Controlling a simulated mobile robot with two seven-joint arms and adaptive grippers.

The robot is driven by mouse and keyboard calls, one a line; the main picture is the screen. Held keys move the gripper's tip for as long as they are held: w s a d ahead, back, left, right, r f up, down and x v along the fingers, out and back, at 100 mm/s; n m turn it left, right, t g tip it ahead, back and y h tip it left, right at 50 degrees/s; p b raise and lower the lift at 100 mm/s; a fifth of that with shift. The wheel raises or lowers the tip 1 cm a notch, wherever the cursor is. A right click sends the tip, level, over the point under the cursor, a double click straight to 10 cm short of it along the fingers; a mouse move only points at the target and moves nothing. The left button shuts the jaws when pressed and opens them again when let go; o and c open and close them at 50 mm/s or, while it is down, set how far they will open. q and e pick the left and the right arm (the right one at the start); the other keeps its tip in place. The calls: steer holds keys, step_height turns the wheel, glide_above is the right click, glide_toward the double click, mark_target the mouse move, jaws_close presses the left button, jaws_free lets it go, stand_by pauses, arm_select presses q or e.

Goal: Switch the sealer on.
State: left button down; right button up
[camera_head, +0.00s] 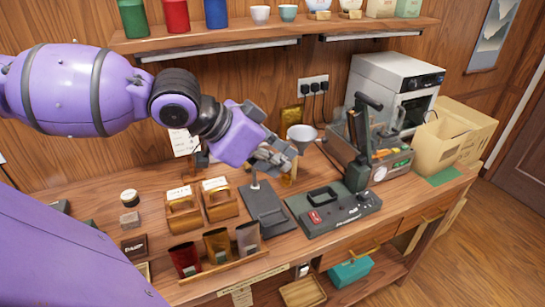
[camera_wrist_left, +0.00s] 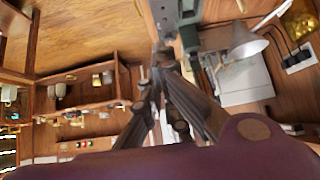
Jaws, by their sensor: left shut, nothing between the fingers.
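The sealer (camera_head: 333,212) is a dark green-grey unit on the table, right of centre in the head view. Its lever (camera_head: 357,150) stands upright at the right end. A red switch (camera_head: 315,216) shows on its front left top; I cannot tell its position. My left gripper (camera_head: 281,165) is shut and empty, in the air behind and left of the sealer. Its fingers (camera_wrist_left: 165,75) also show in the left wrist view, where I cannot make out the switch. My right gripper is not in view.
A dark stand (camera_head: 268,208) is left of the sealer. A metal funnel (camera_head: 301,133) is close behind my left gripper. A rack with several pouches (camera_head: 217,243) stands at the front. A tray of tools (camera_head: 388,165) and an open carton (camera_head: 445,140) are at right.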

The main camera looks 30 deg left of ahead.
arm_select(q)
steer(key=shift+v, duration=0.9)
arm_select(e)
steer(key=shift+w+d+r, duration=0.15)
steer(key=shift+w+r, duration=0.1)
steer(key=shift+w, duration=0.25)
arm_select(q)
steer(key=shift+d, duration=0.1)
steer(key=s+d+f, duration=0.2)
steer(key=s+f, duration=0.1)
steer(key=f, duration=0.5)
steer(key=s+d+f+g, duration=0.1)
steer(key=s+d+f, duration=0.15)
steer(key=f, duration=0.55)
steer(key=s+d+f, duration=0.1)
steer(key=s+f, duration=0.3)
steer(key=f, duration=0.4)
steer(key=s+a+f+n+g+y, duration=0.25)
steer(key=s+f+n, duration=0.2)
steer(key=s, duration=0.35)
steer(key=s+a+f+n+g+y, duration=0.1)
steer(key=s+a+f+n+y, duration=0.25)
steer(key=s+f, duration=0.4)
steer(key=w+d+f+t, duration=0.2)
steer(key=w+f+t, duration=0.1)
steer(key=f, duration=0.2)
steer(key=w+d+f+t+h, duration=0.1)
steer(key=w+d+f+t, duration=0.2)
steer(key=f, duration=0.3)
steer(key=shift+m, duration=0.4)
